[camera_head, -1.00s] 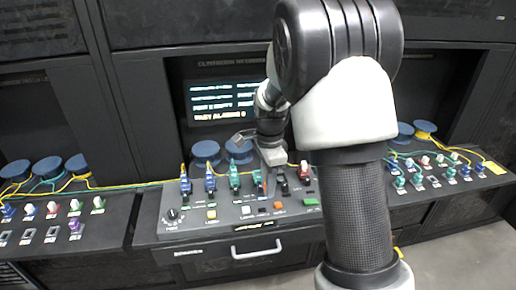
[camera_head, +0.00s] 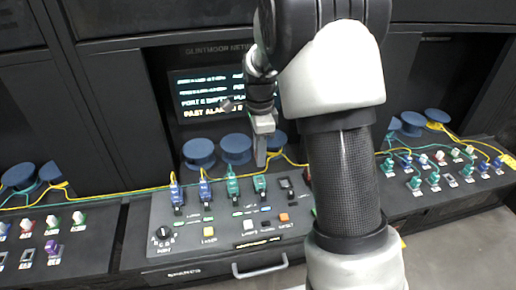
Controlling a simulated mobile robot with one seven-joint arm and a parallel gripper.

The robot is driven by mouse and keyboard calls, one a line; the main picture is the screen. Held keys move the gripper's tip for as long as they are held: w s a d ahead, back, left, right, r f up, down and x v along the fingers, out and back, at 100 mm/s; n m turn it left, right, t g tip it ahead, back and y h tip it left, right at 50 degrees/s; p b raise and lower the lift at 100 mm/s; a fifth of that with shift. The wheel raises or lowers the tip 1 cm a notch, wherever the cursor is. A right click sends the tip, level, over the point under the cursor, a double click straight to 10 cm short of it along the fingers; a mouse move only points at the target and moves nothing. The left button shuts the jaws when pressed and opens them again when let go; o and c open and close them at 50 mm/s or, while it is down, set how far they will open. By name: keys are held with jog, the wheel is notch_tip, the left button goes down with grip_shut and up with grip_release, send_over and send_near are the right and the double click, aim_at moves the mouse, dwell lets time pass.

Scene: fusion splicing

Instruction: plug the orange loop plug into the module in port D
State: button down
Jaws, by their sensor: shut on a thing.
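My gripper (camera_head: 261,158) points down above the module in port D, with a gap between its tips and the module. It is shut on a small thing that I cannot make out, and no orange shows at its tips. The teal module in port D (camera_head: 260,186) is the fourth from the left in the console's row. Left of it are another teal module (camera_head: 232,187) and two blue ones (camera_head: 178,194) (camera_head: 205,191). The fifth slot (camera_head: 287,188) on the right looks dark. I cannot pick out the orange loop plug.
The console (camera_head: 160,262) carries a knob (camera_head: 163,236), a yellow button (camera_head: 209,232) and an orange button (camera_head: 284,217). Blue spools (camera_head: 236,149) with yellow fibre stand behind. A screen (camera_head: 200,95) is at the back. My arm hides the console's right end.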

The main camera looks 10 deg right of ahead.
jog(key=shift+s+f+b, duration=0.15)
jog(key=shift+f+b, duration=0.3)
jog(key=shift+f, duration=0.25)
notch_tip(320, 180, down, 5)
jog(key=b, duration=0.3)
jog(key=shift+r, duration=0.2)
dwell(1.0)
jog(key=shift+f, duration=0.55)
dwell(0.3)
jog(key=c, duration=1.5)
grip_release()
jog(key=shift+o, duration=0.2)
jog(key=shift+r, duration=0.15)
